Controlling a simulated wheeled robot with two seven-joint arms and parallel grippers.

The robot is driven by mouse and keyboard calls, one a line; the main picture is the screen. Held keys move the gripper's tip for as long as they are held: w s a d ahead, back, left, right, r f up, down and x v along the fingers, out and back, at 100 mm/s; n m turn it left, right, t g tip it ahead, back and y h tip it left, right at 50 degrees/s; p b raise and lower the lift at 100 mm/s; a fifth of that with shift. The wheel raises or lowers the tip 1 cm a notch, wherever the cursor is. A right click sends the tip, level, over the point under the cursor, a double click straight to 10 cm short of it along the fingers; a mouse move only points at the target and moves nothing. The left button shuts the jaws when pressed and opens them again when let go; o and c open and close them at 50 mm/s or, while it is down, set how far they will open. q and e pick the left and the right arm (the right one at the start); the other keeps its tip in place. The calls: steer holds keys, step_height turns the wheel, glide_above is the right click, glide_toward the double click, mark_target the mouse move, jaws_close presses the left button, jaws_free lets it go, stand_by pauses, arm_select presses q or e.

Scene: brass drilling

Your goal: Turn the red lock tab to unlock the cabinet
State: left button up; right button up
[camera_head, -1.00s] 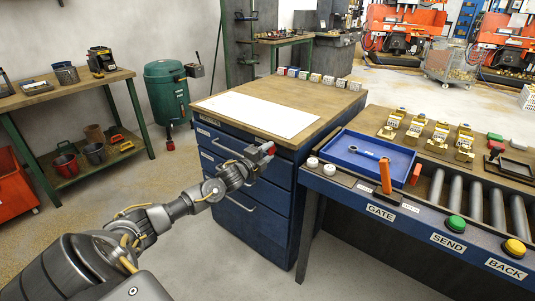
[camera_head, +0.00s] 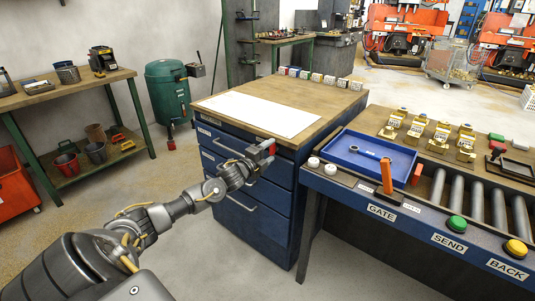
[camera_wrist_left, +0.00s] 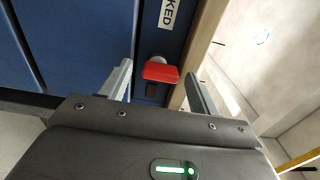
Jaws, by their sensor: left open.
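The red lock tab (camera_head: 271,149) is at the top right corner of the blue drawer cabinet (camera_head: 236,199). In the left wrist view the red tab (camera_wrist_left: 160,71) stands out from the blue front on a light round pivot, below a label ending in "KED" (camera_wrist_left: 167,14). My left gripper (camera_head: 264,157) is at the tab. In the left wrist view its fingers (camera_wrist_left: 160,88) are apart, one on each side of the tab, with visible gaps. Whether a finger touches the tab cannot be told. My right gripper is not in view.
The cabinet has a wooden top with a white sheet (camera_head: 258,113). A wooden edge (camera_wrist_left: 203,40) runs close beside the left gripper.

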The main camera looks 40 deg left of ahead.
arm_select(q)
steer(key=shift+s+f, duration=0.1)
steer(key=shift+s, duration=0.45)
steer(key=s, duration=0.9)
steer(key=shift+s, duration=0.4)
steer(key=shift+d, duration=0.1)
